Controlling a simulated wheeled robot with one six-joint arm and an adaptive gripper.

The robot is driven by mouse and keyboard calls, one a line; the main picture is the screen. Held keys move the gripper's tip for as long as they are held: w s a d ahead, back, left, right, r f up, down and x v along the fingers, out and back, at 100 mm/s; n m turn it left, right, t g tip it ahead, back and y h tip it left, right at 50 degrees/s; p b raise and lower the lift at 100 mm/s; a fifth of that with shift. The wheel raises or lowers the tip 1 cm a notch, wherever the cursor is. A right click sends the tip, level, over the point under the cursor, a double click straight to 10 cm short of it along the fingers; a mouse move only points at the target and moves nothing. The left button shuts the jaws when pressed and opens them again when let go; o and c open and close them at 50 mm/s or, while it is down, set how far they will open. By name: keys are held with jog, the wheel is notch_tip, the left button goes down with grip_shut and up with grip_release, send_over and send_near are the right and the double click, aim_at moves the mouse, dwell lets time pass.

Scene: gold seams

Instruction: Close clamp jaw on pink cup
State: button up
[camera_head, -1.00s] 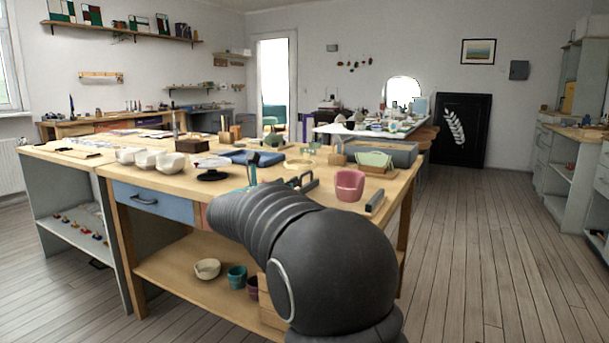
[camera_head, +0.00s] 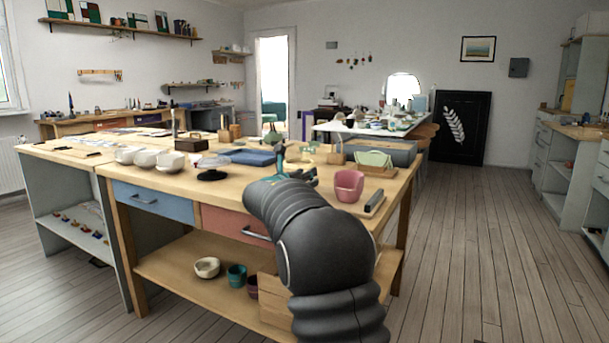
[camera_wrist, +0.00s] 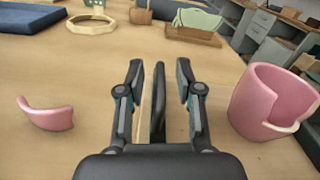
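The pink cup (camera_head: 349,186) stands upright near the front right of the workbench. In the wrist view the cup (camera_wrist: 268,104) is right of my gripper and apart from it, with a gap in its wall. A curved pink shard (camera_wrist: 46,115) lies left of my gripper. My gripper (camera_wrist: 159,66) is open, pointing across the benchtop. A dark upright bar (camera_wrist: 158,100) with a wooden strip beside it shows between the fingers; it looks like part of the clamp. I cannot tell whether the fingers touch it. In the head view my arm hides part of this area.
A green piece on a wooden stand (camera_wrist: 195,30) and a yellowish ring (camera_wrist: 90,24) lie beyond my gripper. A narrow tray with a dark bar (camera_head: 374,203) sits right of the cup. White bowls (camera_head: 165,161) stand further left.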

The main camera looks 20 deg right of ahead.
grip_shut()
jog(key=shift+s+d+f+b, duration=0.1)
jog(key=shift+s+d+b, duration=0.8)
jog(key=shift+s, duration=0.3)
jog(key=shift+s+d, duration=0.3)
jog(key=shift+s, duration=0.05)
grip_release()
